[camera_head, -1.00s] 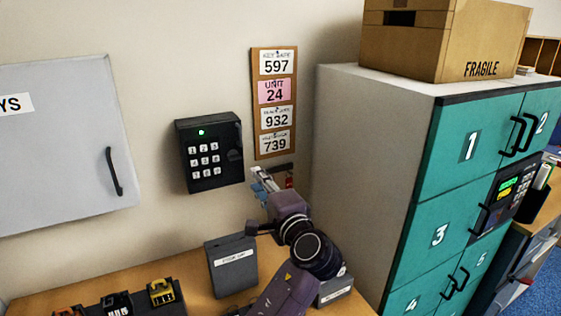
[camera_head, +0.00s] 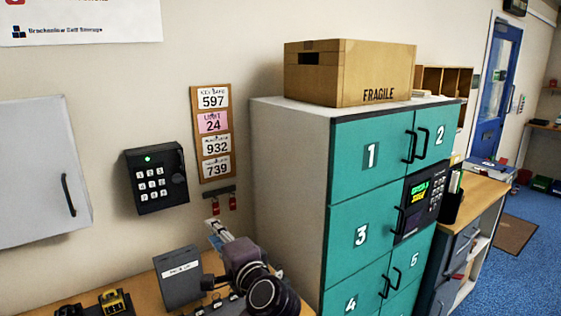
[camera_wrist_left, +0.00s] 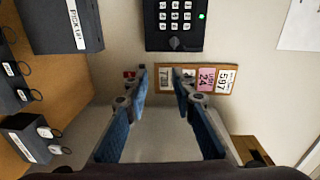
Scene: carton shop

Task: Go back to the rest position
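My left gripper (camera_head: 215,229) is in front of the wall, below a small hook rail (camera_head: 219,193) with red tags hanging on it. In the left wrist view, the two blue fingers of the left gripper (camera_wrist_left: 160,76) stand apart with nothing between them. The black keypad box (camera_head: 156,178) with a green light is on the wall, up and left of the gripper. It also shows in the left wrist view (camera_wrist_left: 174,22). My right gripper is in neither current view.
Teal lockers (camera_head: 372,205) stand to the right, with a FRAGILE carton (camera_head: 350,75) on top. A grey wall cabinet (camera_head: 35,170) is at the left. A dark grey labelled box (camera_head: 180,283) stands on the wooden counter (camera_head: 145,296). Blue floor (camera_head: 520,255) is open at the far right.

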